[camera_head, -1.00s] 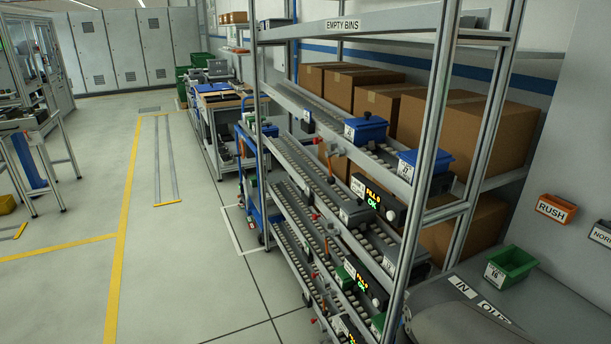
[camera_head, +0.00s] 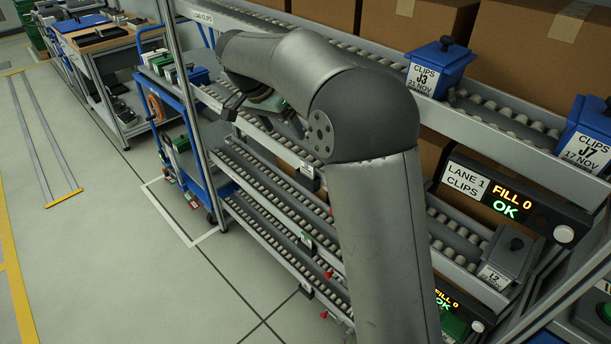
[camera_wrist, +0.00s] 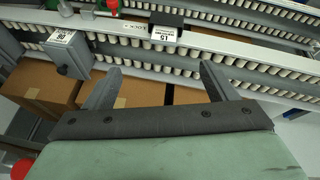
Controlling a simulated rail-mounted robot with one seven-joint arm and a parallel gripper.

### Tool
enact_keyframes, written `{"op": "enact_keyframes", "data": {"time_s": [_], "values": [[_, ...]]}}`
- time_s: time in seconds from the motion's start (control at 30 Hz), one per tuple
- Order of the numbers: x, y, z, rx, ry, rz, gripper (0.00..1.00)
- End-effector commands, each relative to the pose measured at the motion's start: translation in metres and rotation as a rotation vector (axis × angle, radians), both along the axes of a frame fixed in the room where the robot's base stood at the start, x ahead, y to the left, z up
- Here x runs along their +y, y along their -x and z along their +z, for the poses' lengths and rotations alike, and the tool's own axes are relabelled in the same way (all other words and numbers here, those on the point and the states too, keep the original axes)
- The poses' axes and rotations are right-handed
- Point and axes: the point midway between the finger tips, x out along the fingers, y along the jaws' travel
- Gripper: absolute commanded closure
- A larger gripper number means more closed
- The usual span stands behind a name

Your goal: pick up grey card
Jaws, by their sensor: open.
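My gripper (camera_wrist: 158,85) is open and empty in the wrist view, its two grey fingers spread in front of the roller rack. In the head view my gripper is beside the rack's left part, partly hidden by my arm. I cannot tell for certain which thing is the grey card. A small white tag (camera_wrist: 163,35) in a dark holder sits on a rail beyond the fingertips, apart from them. In the head view, small tags in dark holders, such as this tag (camera_head: 306,168), sit along the lower rails, too small to read.
A grey bin (camera_wrist: 68,52) stands on the rollers upper left in the wrist view. Blue bins J3 (camera_head: 438,66) and J7 (camera_head: 590,135) stand on the upper lane. A lane display (camera_head: 500,195) reads FILL 0, OK. A blue cart (camera_head: 180,140) stands left; the floor (camera_head: 110,240) there is clear.

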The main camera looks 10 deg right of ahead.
Motion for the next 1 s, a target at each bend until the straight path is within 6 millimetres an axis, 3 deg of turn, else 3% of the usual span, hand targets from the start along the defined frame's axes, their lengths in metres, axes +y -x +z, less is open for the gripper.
{"op": "enact_keyframes", "data": {"time_s": [0.17, 0.6, 1.0], "values": [[-0.007, -0.01, -0.019, -0.013, 0.004, -0.028, 0.21], [-0.04, -0.023, -0.1, -0.012, 0.001, -0.025, 0.21], [-0.055, -0.028, -0.126, -0.01, 0.0, -0.024, 0.21]]}}
